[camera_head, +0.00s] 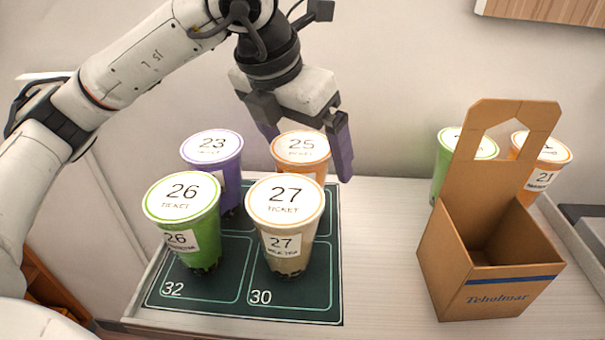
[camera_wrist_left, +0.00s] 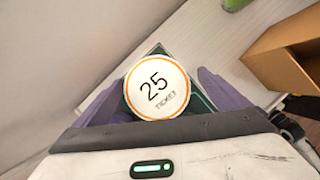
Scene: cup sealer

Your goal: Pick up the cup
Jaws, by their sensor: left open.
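Cup 25 (camera_head: 300,150), with an orange-rimmed white lid, stands at the back right of a group of sealed cups on a dark green mat (camera_head: 245,302). My left gripper (camera_head: 306,150) is open above it, with purple fingers pointing down. In the left wrist view, the lid of cup 25 (camera_wrist_left: 157,88) lies between the spread fingers (camera_wrist_left: 160,98), with no clear contact. Purple cup 23 (camera_head: 212,150), green cup 26 (camera_head: 185,222) and beige cup 27 (camera_head: 285,225) stand upright around it. Cup 27 hides the lower part of cup 25. My right gripper is not seen.
A brown cardboard carrier (camera_head: 490,290) with a tall handle stands at the right. Behind it are a green cup (camera_head: 441,165) and an orange-lidded cup (camera_head: 541,150). The table between mat and carrier is clear. A wall (camera_head: 400,60) rises close behind.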

